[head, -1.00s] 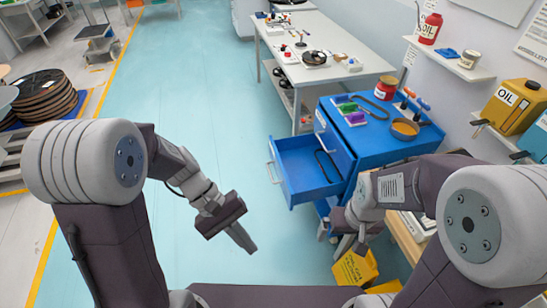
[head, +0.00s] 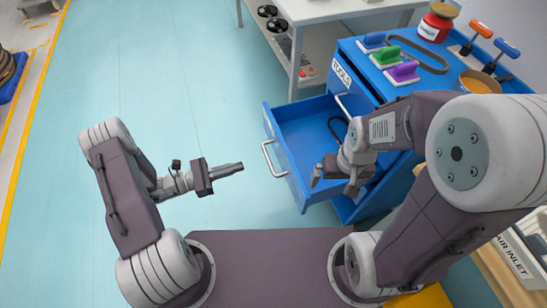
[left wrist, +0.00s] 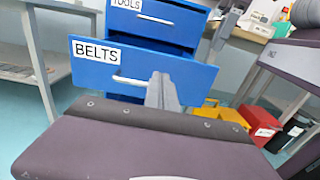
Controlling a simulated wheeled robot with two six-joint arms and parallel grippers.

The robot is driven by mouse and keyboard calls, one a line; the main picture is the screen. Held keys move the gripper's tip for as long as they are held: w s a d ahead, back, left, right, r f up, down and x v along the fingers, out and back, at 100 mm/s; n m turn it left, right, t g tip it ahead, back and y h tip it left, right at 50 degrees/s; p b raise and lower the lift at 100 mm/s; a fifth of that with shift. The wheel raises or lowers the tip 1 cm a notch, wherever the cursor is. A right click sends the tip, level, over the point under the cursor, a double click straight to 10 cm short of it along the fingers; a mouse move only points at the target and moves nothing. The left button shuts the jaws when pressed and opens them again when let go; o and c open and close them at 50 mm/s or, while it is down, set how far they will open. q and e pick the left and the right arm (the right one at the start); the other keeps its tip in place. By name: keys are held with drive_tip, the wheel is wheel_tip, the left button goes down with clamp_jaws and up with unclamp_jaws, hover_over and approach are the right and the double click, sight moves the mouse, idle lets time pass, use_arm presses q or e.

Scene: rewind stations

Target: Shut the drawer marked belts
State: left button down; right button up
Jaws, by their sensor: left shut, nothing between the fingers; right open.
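The drawer marked belts (left wrist: 200,75) is pulled out, with its label at the left of its blue front and a pale bar handle (left wrist: 125,80). My left gripper (head: 241,167) is shut and empty, pointing right at the drawer front, a short gap away from the handle. In the left wrist view its fingers (left wrist: 162,92) overlap the drawer front. My right gripper (head: 332,180) is open, over the drawer's near right part, hiding some of it.
A white table (head: 335,12) stands behind. Yellow, red and black bins (left wrist: 262,125) lie right of the cabinet.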

use_arm(q)
drive_tip(key=f, duration=0.1)
drive_tip(key=b, duration=0.1)
approach(284, 154)
drive_tip(key=x, duration=0.6)
drive_tip(key=shift+d, duration=0.4)
use_arm(e)
drive_tip(key=shift+s+f, duration=0.15)
drive_tip(key=shift+f, duration=0.75)
use_arm(q)
drive_tip(key=shift+w, duration=0.1)
use_arm(e)
drive_tip(key=shift+d, duration=0.1)
